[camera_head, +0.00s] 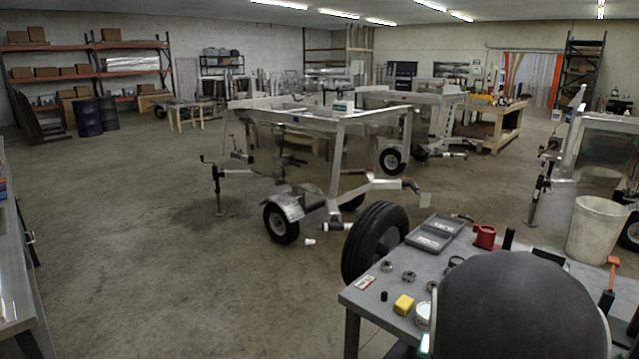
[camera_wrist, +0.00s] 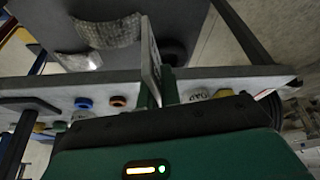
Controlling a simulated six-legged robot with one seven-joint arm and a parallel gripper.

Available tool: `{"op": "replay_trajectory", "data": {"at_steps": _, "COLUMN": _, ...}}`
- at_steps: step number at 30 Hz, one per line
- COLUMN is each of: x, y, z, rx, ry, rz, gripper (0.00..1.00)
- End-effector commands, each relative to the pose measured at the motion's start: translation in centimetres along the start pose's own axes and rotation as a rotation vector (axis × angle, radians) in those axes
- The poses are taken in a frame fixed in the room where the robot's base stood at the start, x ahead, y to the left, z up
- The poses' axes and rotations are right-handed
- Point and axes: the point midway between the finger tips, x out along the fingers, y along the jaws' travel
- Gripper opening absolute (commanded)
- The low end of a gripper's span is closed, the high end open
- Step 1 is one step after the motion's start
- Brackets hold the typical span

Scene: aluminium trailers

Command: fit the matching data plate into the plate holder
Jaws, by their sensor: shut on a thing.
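My gripper (camera_wrist: 160,92) is shut on a thin plate (camera_wrist: 151,52), seen nearly edge-on in the wrist view. The plate stands up from the green fingers, and its markings are too oblique to read. In the head view, a small white and red plate (camera_head: 364,283) lies near the left edge of the grey workbench (camera_head: 352,302). I cannot clearly pick out the plate holder in either view. A large dark rounded shape hides the bench's near right part in the head view, and my gripper is not clearly visible there.
In the wrist view, a blue ring (camera_wrist: 84,103) and an orange ring (camera_wrist: 118,101) lie left of the plate. A tyre (camera_head: 374,242) stands beside the bench.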

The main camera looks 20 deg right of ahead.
Motion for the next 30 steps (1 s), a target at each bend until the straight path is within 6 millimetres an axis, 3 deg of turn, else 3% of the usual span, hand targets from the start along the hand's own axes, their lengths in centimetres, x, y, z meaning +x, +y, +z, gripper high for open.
{"op": "replay_trajectory", "data": {"at_steps": 1, "x": 0.7, "y": -2.5, "z": 1.3, "rx": -0.06, "ry": -0.005, "rz": -0.023, "gripper": 0.0}}
{"op": "replay_trajectory", "data": {"at_steps": 12, "x": 5.2, "y": -20.4, "z": 9.3, "rx": -0.476, "ry": -0.004, "rz": -0.196, "gripper": 0.0}}
{"op": "replay_trajectory", "data": {"at_steps": 18, "x": 7.3, "y": -28.8, "z": 12.9, "rx": -0.67, "ry": -0.003, "rz": -0.277, "gripper": 0.0}}
{"op": "replay_trajectory", "data": {"at_steps": 21, "x": 8.0, "y": -31.6, "z": 14.2, "rx": -0.734, "ry": -0.002, "rz": -0.305, "gripper": 0.0}}
{"op": "replay_trajectory", "data": {"at_steps": 25, "x": 8.5, "y": -33.9, "z": 15.1, "rx": -0.787, "ry": -0.001, "rz": -0.327, "gripper": 0.0}}
{"op": "replay_trajectory", "data": {"at_steps": 30, "x": 8.4, "y": -33.7, "z": 14.9, "rx": -0.784, "ry": 0.0, "rz": -0.325, "gripper": 0.0}}
